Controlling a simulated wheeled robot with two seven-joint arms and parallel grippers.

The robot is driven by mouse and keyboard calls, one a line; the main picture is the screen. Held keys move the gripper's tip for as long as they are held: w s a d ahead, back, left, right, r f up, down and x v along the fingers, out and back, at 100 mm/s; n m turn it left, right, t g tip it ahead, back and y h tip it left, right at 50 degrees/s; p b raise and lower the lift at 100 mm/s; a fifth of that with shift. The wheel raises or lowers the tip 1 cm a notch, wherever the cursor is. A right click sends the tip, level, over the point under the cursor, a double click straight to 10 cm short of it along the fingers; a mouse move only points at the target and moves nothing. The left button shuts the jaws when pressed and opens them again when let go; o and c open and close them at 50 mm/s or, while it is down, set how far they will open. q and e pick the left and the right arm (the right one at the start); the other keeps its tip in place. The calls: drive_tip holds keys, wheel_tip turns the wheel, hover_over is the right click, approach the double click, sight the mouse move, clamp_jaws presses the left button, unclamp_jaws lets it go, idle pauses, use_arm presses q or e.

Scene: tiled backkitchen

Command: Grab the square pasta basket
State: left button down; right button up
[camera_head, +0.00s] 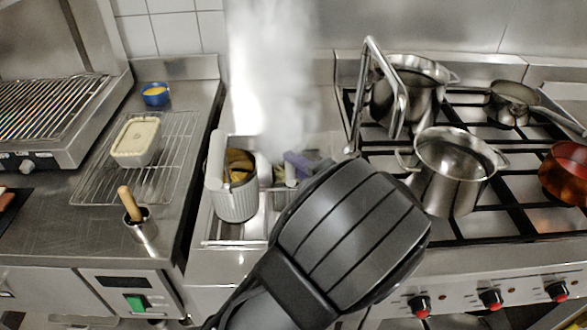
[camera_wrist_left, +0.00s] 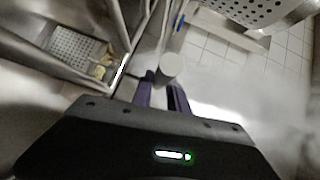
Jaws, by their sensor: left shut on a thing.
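My left gripper (camera_head: 298,165) reaches over the pasta cooker, with my dark wrist covering much of it in the head view. Its purple fingers (camera_wrist_left: 161,94) are shut on a pale, round-ended handle (camera_wrist_left: 172,68), which I take to be the handle of the square pasta basket. A bit of that pale handle shows beside the fingers in the head view (camera_head: 290,170). The body of the held basket is mostly hidden by my wrist and the steam. A perforated metal basket (camera_wrist_left: 75,48) with food bits shows at the left of the wrist view. My right gripper is not in view.
Another basket (camera_head: 237,200) with a pale upright handle and yellow pasta stands left of my gripper. A bent metal pipe (camera_head: 396,95) rises close to its right. Pots (camera_head: 455,175) stand on the stove at right. Steam (camera_head: 275,70) rises behind.

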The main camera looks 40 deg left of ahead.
sight(292, 169)
use_arm(q)
drive_tip(key=shift+r, duration=0.55)
drive_tip(key=shift+s+d+p, duration=0.4)
drive_tip(key=shift+s+d, duration=0.7)
drive_tip(key=shift+s, duration=0.3)
drive_tip(key=shift+s+d+r, duration=0.15)
drive_tip(key=shift+s, duration=0.05)
wheel_tip(292, 169, up, 14)
drive_tip(key=p, duration=0.6)
drive_tip(key=shift+f, duration=0.25)
